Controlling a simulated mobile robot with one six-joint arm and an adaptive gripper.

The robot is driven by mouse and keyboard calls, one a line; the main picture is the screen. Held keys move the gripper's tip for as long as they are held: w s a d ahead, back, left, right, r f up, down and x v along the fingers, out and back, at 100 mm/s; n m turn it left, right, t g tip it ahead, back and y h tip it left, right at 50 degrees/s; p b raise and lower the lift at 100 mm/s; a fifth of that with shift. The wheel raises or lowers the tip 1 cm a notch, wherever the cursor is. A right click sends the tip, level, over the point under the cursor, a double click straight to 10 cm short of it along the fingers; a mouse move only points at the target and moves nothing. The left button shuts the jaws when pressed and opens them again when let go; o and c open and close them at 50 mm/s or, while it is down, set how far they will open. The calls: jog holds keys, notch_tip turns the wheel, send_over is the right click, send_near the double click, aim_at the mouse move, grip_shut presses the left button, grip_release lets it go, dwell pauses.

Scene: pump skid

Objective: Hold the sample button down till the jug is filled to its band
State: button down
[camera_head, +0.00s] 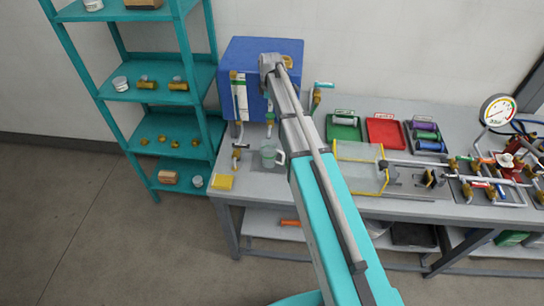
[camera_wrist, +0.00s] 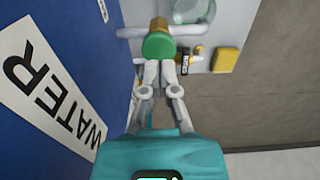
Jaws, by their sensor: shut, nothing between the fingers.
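The green round sample button (camera_wrist: 158,46) sits on a brass body on a white pipe beside the blue water tank. My gripper (camera_wrist: 160,66) is shut and empty, its fingertips at the lower edge of the button in the wrist view. I cannot tell whether they touch or press it. In the head view the button (camera_head: 270,118) shows below the tank front, left of my arm; my fingertips are not clear there. The clear jug (camera_head: 269,157) stands upright on the bench below. Its rim area shows at the top of the wrist view (camera_wrist: 192,10). Its band and fill level are too small to tell.
The blue tank (camera_head: 259,57) stands at the back left of the bench. A yellow pad (camera_head: 222,182) lies at the bench's left corner. Green (camera_head: 344,130) and red (camera_head: 386,133) trays, a clear yellow-edged box and gauge pipework (camera_head: 498,111) fill the right. A teal shelf stands left.

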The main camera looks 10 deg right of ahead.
aim_at(271, 115)
jog(key=shift+f+b, duration=1.7)
dwell(0.3)
jog(key=shift+r, duration=0.2)
dwell(1.5)
notch_tip(271, 115, up, 3)
jog(key=p, duration=0.3)
jog(key=shift+f+b, duration=1.45)
jog(key=shift+f, duration=0.2)
dwell(2.2)
